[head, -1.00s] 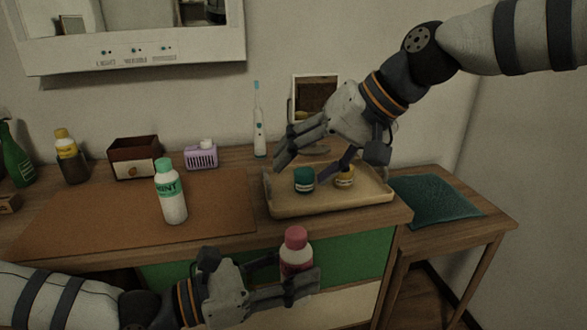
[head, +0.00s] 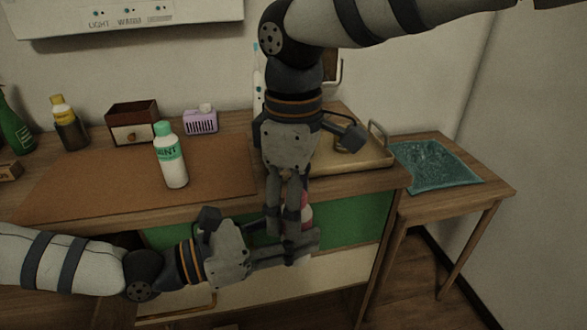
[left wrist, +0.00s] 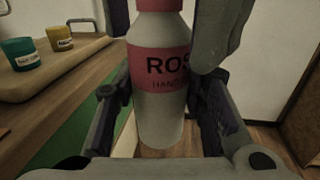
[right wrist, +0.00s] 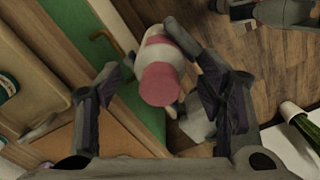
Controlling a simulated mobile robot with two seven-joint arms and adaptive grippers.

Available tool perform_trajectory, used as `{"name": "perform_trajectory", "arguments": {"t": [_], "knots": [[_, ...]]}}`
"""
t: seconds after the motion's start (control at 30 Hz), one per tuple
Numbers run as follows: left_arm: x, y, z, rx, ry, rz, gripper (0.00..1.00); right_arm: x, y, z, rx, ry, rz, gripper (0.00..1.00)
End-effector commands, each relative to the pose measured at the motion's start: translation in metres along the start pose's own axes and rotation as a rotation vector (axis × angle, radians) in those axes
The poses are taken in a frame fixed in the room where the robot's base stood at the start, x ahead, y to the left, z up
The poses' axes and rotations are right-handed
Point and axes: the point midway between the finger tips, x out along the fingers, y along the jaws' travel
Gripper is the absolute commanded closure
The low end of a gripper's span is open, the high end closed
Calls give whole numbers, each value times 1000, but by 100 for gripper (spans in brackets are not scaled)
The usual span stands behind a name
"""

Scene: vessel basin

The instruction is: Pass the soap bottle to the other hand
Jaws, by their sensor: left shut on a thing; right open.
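The soap bottle has a pink cap and a pink label, "ROS… HAND…" in the left wrist view (left wrist: 160,80). In the head view the soap bottle (head: 307,215) is mostly hidden behind my right gripper's fingers. My left gripper (head: 290,245) is shut on it and holds it upright in front of the counter. My right gripper (head: 283,232) points down from above, open. In the right wrist view the pink cap (right wrist: 160,84) lies between its two spread fingers. I cannot tell whether they touch the bottle.
A mint bottle (head: 172,165) stands on the brown mat (head: 100,190). A tray (head: 365,162) with small jars is partly hidden behind my right arm. A brown box (head: 132,125) and purple dispenser (head: 201,121) stand behind. A side table with a teal cloth (head: 437,165) is at right.

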Motion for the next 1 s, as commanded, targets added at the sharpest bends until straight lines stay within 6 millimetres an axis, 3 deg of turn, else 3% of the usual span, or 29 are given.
{"name": "perform_trajectory", "arguments": {"t": [0.33,0.57,0.63,0.67,0.73,1.0], "knots": [[0,0,1,2,-2,0,96,7,0,0,1,1,1,37],[0,0,1,1,-2,0,96,7,0,0,1,1,1,90],[0,0,1,1,-3,0,96,7,0,0,1,1,1,95],[0,0,1,1,-3,0,55,7,0,0,1,1,1,95],[0,0,2,1,-3,0,40,7,0,0,1,2,1,95],[0,0,2,1,-4,-1,39,7,0,0,1,2,2,95]]}}
